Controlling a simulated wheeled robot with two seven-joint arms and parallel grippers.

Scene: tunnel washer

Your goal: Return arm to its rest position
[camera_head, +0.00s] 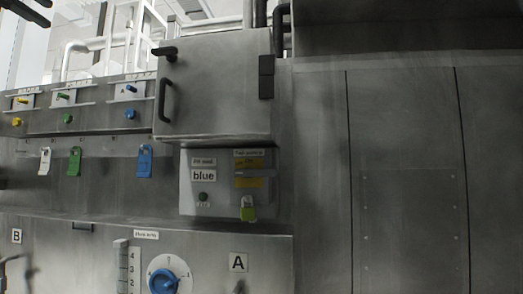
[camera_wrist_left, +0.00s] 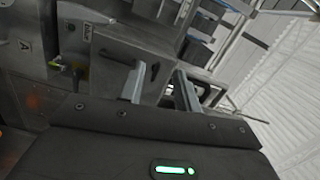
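My left gripper (camera_head: 42,10) shows as dark finger shapes at the top left corner of the head view, cut off by the frame edge. In the left wrist view my left gripper (camera_wrist_left: 160,72) has its two grey fingers apart, with nothing between them. It is clear of the machine's panels. The right gripper is in neither view.
A grey cabinet (camera_head: 215,85) with a black handle (camera_head: 165,100) juts from the machine. Below it are a box labelled "blue" (camera_head: 203,176), a yellow-green padlock (camera_head: 248,209) and a blue knob (camera_head: 163,282). Flat metal panels (camera_head: 410,130) fill the right.

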